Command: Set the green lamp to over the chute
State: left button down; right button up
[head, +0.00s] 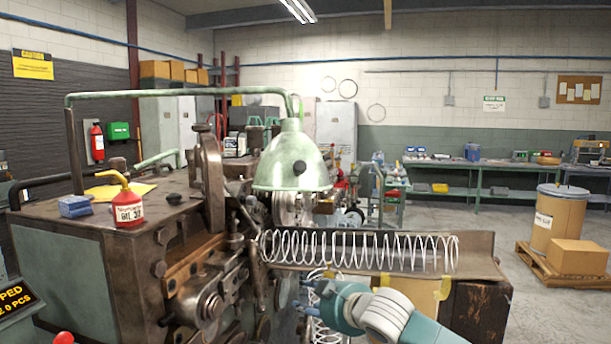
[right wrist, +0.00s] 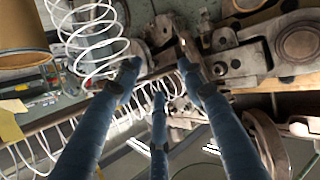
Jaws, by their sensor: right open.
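The green lamp (head: 291,165) has a bell-shaped shade with a dark knob. It hangs from a long green arm (head: 170,93) above the right end of the spring machine. The shade is over the coiling head, up and left of most of the chute. The brown chute (head: 482,242) runs to the right from the machine, with a long pale coil spring (head: 360,250) lying along it. My right gripper (head: 312,297) is below the lamp and in front of the chute's left part. In the right wrist view its blue fingers (right wrist: 158,82) are spread, with nothing seen held between them. My left gripper is out of view.
A red oil can (head: 127,205) and a blue box (head: 75,206) stand on the machine (head: 60,275) at left. More coils hang below the chute near my gripper. A cardboard drum (head: 556,222) and a carton (head: 578,257) stand on a pallet at right, with open floor before them.

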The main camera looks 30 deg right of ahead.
notch_tip(320, 180, up, 15)
jog(key=s+a+t, duration=0.1)
jog(key=s+t, duration=0.1)
jog(key=n+t+b, duration=0.1)
jog(key=t+b, duration=0.1)
jog(key=t, duration=0.1)
send_near(302, 167)
jog(key=shift+h, duration=0.3)
jog(key=w+p, duration=0.2)
jog(key=p, duration=0.1)
jog(key=w+p, duration=0.2)
jog(key=p, duration=0.2)
jog(key=w+r+p, duration=0.1)
jog(key=w+p, duration=0.2)
jog(key=p, duration=0.1)
jog(key=shift+d, duration=0.25)
jog(key=shift+w+f+p, duration=0.3)
jog(key=shift+w+p, duration=0.2)
jog(key=shift+w, duration=0.2)
grip_shut()
